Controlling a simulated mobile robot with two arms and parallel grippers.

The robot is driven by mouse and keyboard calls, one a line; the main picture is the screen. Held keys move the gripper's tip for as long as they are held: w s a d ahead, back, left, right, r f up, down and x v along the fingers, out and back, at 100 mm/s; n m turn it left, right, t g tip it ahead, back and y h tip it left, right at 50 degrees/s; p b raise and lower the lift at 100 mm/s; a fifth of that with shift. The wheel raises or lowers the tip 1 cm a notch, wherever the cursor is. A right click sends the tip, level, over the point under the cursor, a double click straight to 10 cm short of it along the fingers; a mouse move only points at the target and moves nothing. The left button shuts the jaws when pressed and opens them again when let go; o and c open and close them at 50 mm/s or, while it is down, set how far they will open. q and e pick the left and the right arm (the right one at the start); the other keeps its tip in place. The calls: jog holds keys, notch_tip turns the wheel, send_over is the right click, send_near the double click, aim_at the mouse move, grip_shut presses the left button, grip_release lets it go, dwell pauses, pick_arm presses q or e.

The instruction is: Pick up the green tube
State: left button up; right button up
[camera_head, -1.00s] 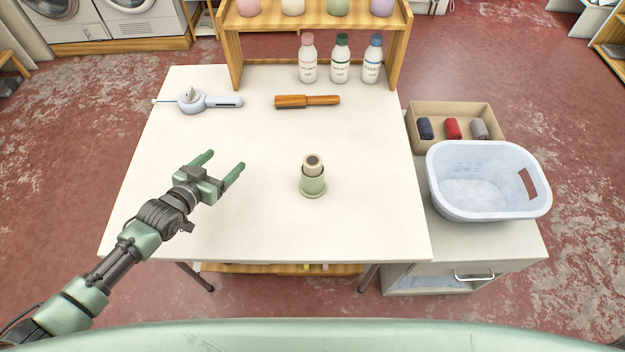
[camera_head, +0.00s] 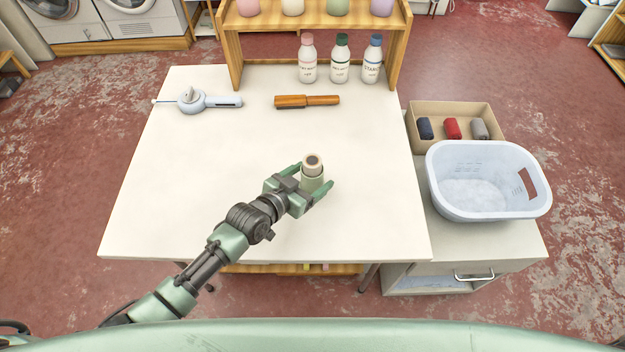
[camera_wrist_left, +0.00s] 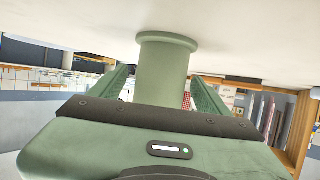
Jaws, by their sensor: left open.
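The green tube (camera_head: 312,184) stands upright on the white table, with a pale cream roll with a dark centre (camera_head: 312,164) in its top. My left gripper (camera_head: 315,178) is open, with one finger on each side of the tube. In the left wrist view the green tube (camera_wrist_left: 164,75) shows upside down between the two green fingers, its flanged foot against the table. Gaps show between the tube and both fingers there. The gripper hides part of the tube's lower body in the head view. My right gripper is not in view.
On the white table (camera_head: 200,150) lie a brown wooden-handled brush (camera_head: 307,101) and a pale grey tool (camera_head: 195,101). Several bottles (camera_head: 340,60) stand by the wooden shelf. A white basket (camera_head: 488,180) and a box of rolled cloths (camera_head: 452,108) are at the right.

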pick_arm(q)
jog(key=shift+w+d+f, duration=0.1)
jog(key=shift+w+f, duration=0.05)
jog(key=shift+w, duration=0.05)
jog(key=c, duration=1.4)
jog(key=shift+c, duration=0.2)
jog(key=shift+s+r, duration=0.1)
jog(key=shift+r, duration=0.7)
jog(key=s+a, duration=0.9)
jog(key=s, duration=0.3)
jog(key=s+a, duration=1)
jog(key=s, duration=0.3)
jog(key=shift+s+a, duration=0.2)
